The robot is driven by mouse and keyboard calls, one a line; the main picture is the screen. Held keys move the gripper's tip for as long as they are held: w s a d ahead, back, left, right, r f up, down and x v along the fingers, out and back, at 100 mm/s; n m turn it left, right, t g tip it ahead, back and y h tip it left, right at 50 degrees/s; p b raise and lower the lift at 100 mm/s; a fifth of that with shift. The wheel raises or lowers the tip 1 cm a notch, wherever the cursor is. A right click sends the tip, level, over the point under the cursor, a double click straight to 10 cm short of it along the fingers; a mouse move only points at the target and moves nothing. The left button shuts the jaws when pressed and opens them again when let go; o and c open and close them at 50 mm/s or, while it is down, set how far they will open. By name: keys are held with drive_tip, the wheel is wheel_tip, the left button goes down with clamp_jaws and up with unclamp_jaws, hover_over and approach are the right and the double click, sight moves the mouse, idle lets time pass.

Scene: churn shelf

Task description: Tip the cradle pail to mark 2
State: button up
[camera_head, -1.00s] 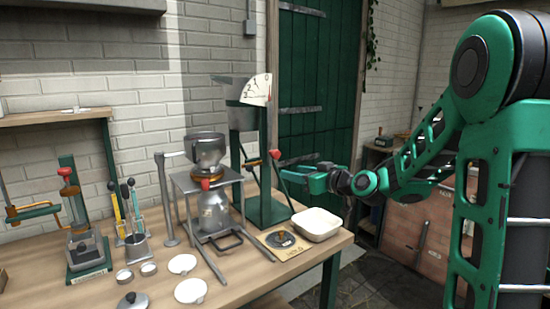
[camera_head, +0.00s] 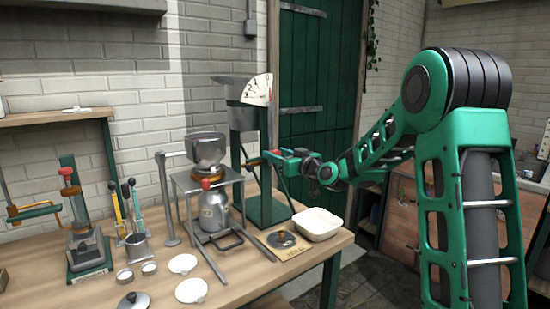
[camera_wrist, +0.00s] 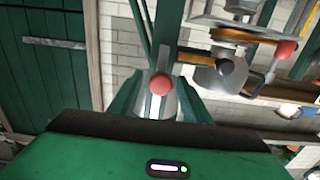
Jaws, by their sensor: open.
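The cradle pail (camera_head: 236,92) is a grey metal pail high in a green stand (camera_head: 268,208) at the back right of the bench. A pale fan-shaped scale (camera_head: 258,91) with number marks is fixed beside it. The pail's pointer is too small to read. A lever with a red knob (camera_head: 276,152) sticks out from the stand; the knob also shows in the wrist view (camera_wrist: 160,83). My gripper (camera_head: 279,155) is open at the knob. In the wrist view its two green fingers stand on either side of the knob. Contact cannot be told.
Left of the stand is a metal churn (camera_head: 212,213) in a frame with a bowl (camera_head: 207,150) above. The floor right of the bench is open.

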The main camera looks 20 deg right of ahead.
drive_tip(key=shift+w+a, duration=0.1)
drive_tip(key=shift+w, duration=0.2)
clamp_jaws()
drive_tip(key=shift+a, duration=0.1)
